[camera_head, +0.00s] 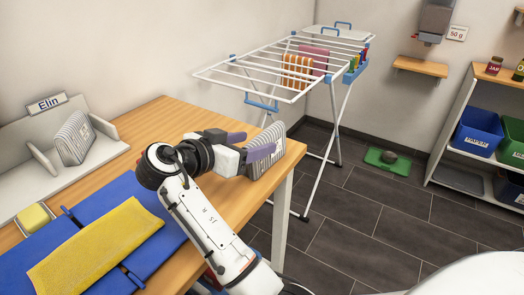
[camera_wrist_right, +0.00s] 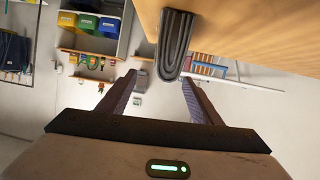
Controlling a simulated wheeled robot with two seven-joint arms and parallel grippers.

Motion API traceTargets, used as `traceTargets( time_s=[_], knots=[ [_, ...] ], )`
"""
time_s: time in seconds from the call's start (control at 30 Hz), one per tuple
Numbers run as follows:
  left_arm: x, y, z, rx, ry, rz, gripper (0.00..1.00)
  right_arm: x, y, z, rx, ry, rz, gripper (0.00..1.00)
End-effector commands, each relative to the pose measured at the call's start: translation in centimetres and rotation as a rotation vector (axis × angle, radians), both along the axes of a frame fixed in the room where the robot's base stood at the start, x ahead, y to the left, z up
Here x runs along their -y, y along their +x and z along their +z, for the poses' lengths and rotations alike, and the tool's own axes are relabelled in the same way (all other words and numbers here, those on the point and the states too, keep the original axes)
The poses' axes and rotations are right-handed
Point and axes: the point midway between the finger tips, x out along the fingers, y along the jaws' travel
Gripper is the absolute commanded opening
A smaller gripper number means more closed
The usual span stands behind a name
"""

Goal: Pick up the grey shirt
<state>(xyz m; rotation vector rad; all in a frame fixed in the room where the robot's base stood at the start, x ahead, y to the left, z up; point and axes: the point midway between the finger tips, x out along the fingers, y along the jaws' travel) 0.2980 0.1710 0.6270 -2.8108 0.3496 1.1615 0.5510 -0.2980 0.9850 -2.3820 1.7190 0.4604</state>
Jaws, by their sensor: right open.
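A folded grey shirt (camera_head: 265,167) with pale stripes stands upright on the wooden table near its right corner, partly hidden by my gripper. I cannot tell whether either finger touches the cloth. A similar grey striped folded piece (camera_head: 74,138) stands in the white tray at left. My left gripper is not in view.
A yellow cloth (camera_head: 95,250) lies on a blue folding board (camera_head: 125,198) on the table (camera_head: 185,112). A yellow folded piece (camera_head: 34,217) sits at left. A white drying rack (camera_head: 335,105) stands behind the table. A shelf with bins (camera_head: 478,132) is at right.

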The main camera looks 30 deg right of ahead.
Motion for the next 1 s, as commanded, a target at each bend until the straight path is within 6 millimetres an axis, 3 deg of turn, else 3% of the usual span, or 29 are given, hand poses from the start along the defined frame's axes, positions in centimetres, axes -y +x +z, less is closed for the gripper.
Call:
traceTargets(
  time_s=[0.1, 0.23, 1.0],
  knots=[
    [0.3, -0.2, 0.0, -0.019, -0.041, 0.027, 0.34, -2.6, -0.1, -0.8, 0.017, 0.039, 0.011, 0.59],
    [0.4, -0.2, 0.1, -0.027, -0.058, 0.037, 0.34, -2.9, 0.0, -1.1, 0.028, 0.053, 0.012, 0.59],
    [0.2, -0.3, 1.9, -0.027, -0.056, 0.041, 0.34, 5.6, 2.7, -4.4, 0.026, 0.052, 0.012, 0.59]
  ],
)
